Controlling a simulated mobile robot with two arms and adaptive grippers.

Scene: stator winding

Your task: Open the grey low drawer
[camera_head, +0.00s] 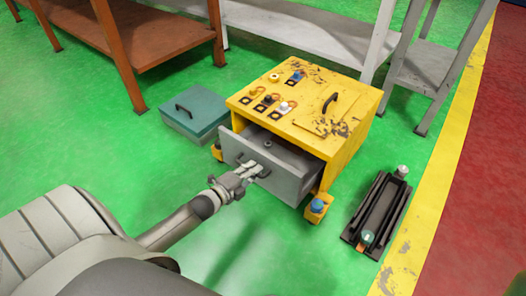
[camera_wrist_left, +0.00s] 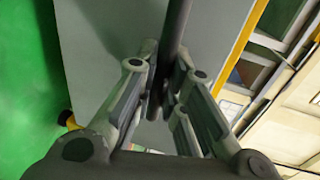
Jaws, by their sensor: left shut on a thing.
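The grey low drawer (camera_head: 283,180) is in the lower part of the yellow cabinet (camera_head: 305,110). It is pulled partly out toward me, and its open top shows. A dark round thing lies inside near the cabinet. My left gripper (camera_head: 256,172) is at the drawer's front, shut on its dark bar handle. In the left wrist view the handle (camera_wrist_left: 176,30) runs between the fingers of my gripper (camera_wrist_left: 165,95), with the grey drawer front (camera_wrist_left: 110,40) behind. My right gripper is not in view.
A teal box (camera_head: 195,112) with a black handle stands left of the cabinet. A dark rail-like fixture (camera_head: 380,212) lies at the right on the green floor. Shelves (camera_head: 155,38) stand behind. The floor in front of the drawer is clear.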

